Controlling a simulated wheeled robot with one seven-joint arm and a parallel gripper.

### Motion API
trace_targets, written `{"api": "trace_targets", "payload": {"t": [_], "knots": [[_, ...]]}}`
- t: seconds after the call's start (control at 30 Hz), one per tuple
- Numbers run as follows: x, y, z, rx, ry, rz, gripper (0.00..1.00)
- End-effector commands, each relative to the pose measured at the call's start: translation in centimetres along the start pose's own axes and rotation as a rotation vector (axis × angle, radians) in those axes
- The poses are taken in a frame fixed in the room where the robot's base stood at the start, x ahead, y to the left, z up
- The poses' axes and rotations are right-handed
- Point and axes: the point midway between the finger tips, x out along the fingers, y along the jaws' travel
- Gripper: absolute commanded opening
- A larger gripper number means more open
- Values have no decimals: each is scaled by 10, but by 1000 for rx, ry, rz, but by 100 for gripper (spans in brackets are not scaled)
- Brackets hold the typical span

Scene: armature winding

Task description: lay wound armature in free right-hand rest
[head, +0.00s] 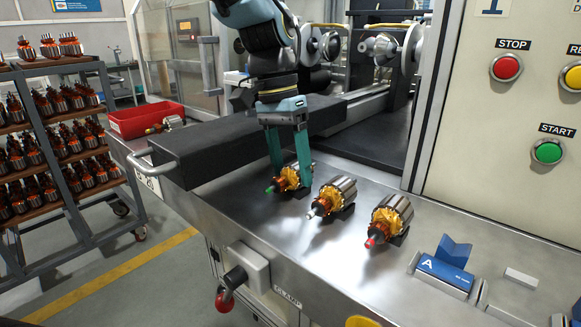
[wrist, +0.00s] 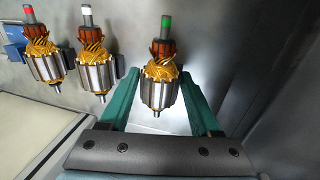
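Three wound armatures with yellow windings lie in a row on the steel bench: one with a green shaft tip (head: 290,178), one with a white tip (head: 335,195) and one with a red tip (head: 390,218). My gripper (head: 288,172) is open and lowered around the green-tipped armature. In the wrist view its teal fingers stand on both sides of the core, with a gap at each side. A blue V-shaped rest marked A (head: 445,268) stands empty at right.
A small pale block (head: 521,278) lies right of the blue rest. A black padded bar (head: 230,140) runs behind my gripper. A red bin (head: 145,119) sits at the back left, and a rack of armatures (head: 60,140) stands at far left. STOP and START buttons are on the right panel (head: 480,120).

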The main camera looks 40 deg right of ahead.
Motion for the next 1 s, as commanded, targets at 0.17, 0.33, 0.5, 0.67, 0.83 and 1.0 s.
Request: {"api": "trace_targets", "payload": {"t": [0.17, 0.33, 0.5, 0.67, 0.83, 1.0], "knots": [[-18, -4, 3, -5, -5, -1, 96], [-57, -2, 2, -4, 3, -4, 96], [-88, 0, 3, -2, 7, -5, 96], [-104, 0, 3, -2, 9, -5, 96], [-109, 1, 4, -2, 8, -5, 96], [-109, 1, 4, -2, 8, -4, 96]]}}
